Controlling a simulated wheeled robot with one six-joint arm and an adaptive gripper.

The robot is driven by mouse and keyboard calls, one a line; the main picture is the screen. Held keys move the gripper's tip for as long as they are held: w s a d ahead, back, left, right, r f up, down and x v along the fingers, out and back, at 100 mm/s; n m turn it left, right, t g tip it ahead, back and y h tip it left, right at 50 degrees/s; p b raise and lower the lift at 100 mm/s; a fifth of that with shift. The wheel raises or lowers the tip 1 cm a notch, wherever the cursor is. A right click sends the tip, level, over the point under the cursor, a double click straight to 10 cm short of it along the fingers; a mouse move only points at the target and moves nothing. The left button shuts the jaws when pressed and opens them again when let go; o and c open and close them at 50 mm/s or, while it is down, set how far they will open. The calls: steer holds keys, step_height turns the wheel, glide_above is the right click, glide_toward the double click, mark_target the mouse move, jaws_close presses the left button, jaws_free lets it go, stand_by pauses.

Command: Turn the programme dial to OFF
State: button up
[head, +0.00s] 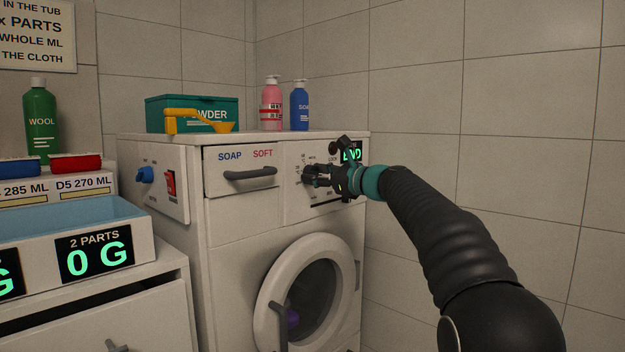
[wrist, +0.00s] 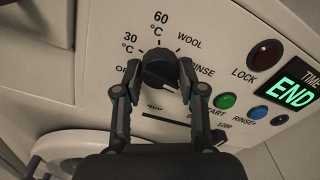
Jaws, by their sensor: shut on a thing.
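The programme dial (wrist: 160,60) is a black round knob on the washing machine's white front panel. Labels around it read 30 °C, 60 °C, WOOL and RINSE, with a partly hidden one starting with O at its left. My gripper (wrist: 159,75) is shut on the dial, one finger on its left side and one on its right. Which label the dial's mark points at is hard to make out. In the head view my gripper (head: 314,176) reaches the panel from the right and hides most of the dial. The display (wrist: 299,95) reads END.
Close right of the dial are a green START button (wrist: 225,101), a blue RINSE+ button (wrist: 261,112) and a red LOCK lamp (wrist: 265,53). The SOAP/SOFT drawer (head: 243,160) is shut, left of the dial. The round door (head: 268,310) is below. Bottles and a powder box (head: 180,112) stand on top.

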steer(key=n+b, duration=0.1)
steer(key=n, duration=0.1)
steer(key=n+b, duration=0.1)
steer(key=n, duration=0.2)
steer(key=shift+w+d+f+n, duration=0.1)
steer(key=shift+d+f+n, duration=0.1)
steer(key=shift+n, duration=0.1)
steer(key=n+b, duration=0.2)
steer(key=n, duration=0.3)
steer(key=shift+n, duration=0.3)
steer(key=n+b, duration=0.2)
steer(key=n, duration=0.4)
steer(key=shift+r+b, duration=0.1)
steer(key=shift+b, duration=0.3)
steer(key=n+b, duration=0.1)
steer(key=n, duration=0.4)
steer(key=shift+r+n, duration=0.1)
steer(key=shift+n, duration=0.2)
steer(key=n, duration=0.5)
steer(key=shift+a, duration=0.1)
steer(key=n, duration=1.7)
